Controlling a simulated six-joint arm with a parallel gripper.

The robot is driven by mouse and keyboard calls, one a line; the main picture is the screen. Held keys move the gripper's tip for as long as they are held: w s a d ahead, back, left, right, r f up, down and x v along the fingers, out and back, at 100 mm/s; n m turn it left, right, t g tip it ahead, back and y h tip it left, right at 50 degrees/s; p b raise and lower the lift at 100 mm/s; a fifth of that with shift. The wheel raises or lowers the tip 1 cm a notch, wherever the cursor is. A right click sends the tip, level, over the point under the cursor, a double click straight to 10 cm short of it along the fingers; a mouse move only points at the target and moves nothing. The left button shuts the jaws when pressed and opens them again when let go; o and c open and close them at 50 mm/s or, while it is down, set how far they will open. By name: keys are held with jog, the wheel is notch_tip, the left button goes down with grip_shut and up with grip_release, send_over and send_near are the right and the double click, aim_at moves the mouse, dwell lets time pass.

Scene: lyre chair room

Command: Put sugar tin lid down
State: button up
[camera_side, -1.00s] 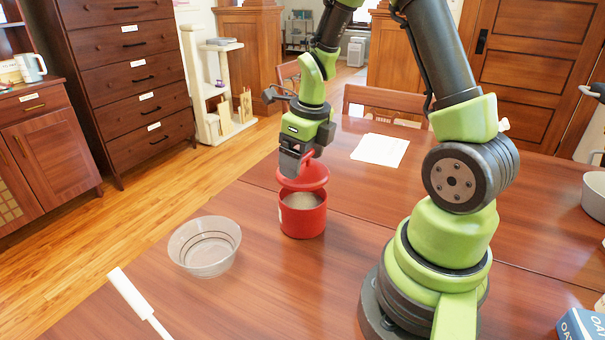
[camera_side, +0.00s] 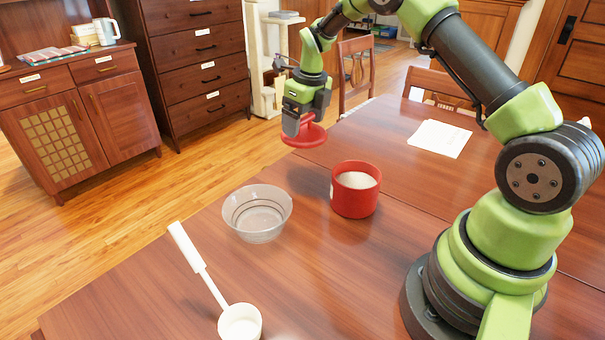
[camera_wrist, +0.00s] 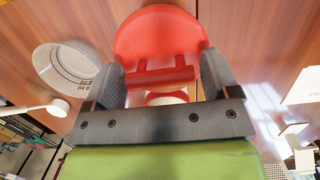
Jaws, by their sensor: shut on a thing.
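The red sugar tin lid (camera_side: 306,136) is held in the air by my gripper (camera_side: 293,124), left of and behind the tin in the side view. In the wrist view my gripper (camera_wrist: 165,82) is shut on the bar handle of the lid (camera_wrist: 160,32). The red sugar tin (camera_side: 355,196) stands upright and open on the table, with white sugar inside. In the wrist view the tin (camera_wrist: 166,97) shows only in part behind the handle.
A clear bowl (camera_side: 257,212) stands left of the tin. A white scoop (camera_side: 240,321) lies at the front left. Paper sheets (camera_side: 440,138) lie at the back. The table (camera_side: 330,270) is bare in front of the tin. Its left edge borders the wooden floor.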

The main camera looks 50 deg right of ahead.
jog(key=f, duration=1)
jog(key=shift+w+f, duration=0.2)
jog(key=shift+w, duration=0.05)
jog(key=shift+f, duration=0.15)
jog(key=o, duration=0.8)
jog(key=r, duration=0.4)
jog(key=s+r, duration=0.1)
jog(key=r, duration=0.6)
jog(key=shift+s+r, duration=0.3)
jog(key=shift+s, duration=0.05)
jog(key=s+a+r+n+t, duration=0.1)
jog(key=s+a+r+n, duration=0.3)
jog(key=r+n, duration=0.3)
jog(key=s+a+r+n+t, duration=0.1)
jog(key=s+a+r+n, duration=0.3)
jog(key=r+n, duration=0.3)
jog(key=s+a+r+n+t, duration=0.1)
jog(key=s+a+n, duration=0.1)
jog(key=s+n, duration=0.3)
jog(key=s+a+r+n+t+y, duration=0.1)
jog(key=s+a+n, duration=0.2)
jog(key=s+n, duration=0.3)
jog(key=s+a+r+n+t+y, duration=0.1)
jog(key=s+a+n, duration=0.1)
jog(key=s+n, duration=0.4)
jog(key=shift+a+r+n, duration=0.4)
jog(key=shift+n, duration=0.1)
